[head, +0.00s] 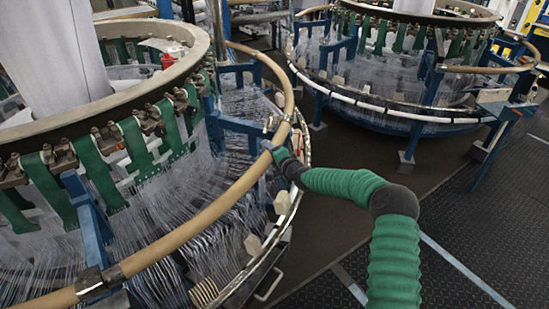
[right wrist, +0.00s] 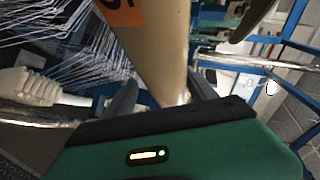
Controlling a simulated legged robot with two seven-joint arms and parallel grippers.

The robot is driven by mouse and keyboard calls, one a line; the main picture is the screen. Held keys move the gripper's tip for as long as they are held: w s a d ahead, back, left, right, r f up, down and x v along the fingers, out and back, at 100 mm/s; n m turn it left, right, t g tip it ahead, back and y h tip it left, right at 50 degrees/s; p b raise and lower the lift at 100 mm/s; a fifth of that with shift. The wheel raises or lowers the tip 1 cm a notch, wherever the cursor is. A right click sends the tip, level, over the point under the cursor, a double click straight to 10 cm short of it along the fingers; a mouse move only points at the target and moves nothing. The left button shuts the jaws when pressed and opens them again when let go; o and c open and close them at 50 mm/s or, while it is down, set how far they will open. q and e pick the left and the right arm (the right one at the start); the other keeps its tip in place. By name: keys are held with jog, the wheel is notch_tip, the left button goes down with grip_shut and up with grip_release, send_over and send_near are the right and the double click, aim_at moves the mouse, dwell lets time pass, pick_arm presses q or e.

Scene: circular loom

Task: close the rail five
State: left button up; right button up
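The rail with the orange label is a tan curved bar (head: 200,222) along the near loom's outer rim in the head view. It crosses the right wrist view (right wrist: 160,45), with part of a dark digit on its label (right wrist: 122,10). My right gripper (head: 275,150) is at the rail's outer side, just below a metal joint (head: 271,124). In the right wrist view its dark fingers (right wrist: 160,90) stand apart on either side of the rail, with a small gap seen at the left finger. Firm contact is not visible. My left gripper is not in view.
The near loom's ring (head: 110,108) with green straps stands at left, over many pale threads. A lower metal rim (head: 285,222) with white blocks runs below the rail. A second loom (head: 400,115) stands behind. The dark floor (head: 480,220) at right is clear.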

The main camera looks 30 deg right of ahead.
jog(key=p+v, duration=0.1)
jog(key=v, duration=1.5)
jog(key=shift+s, duration=0.3)
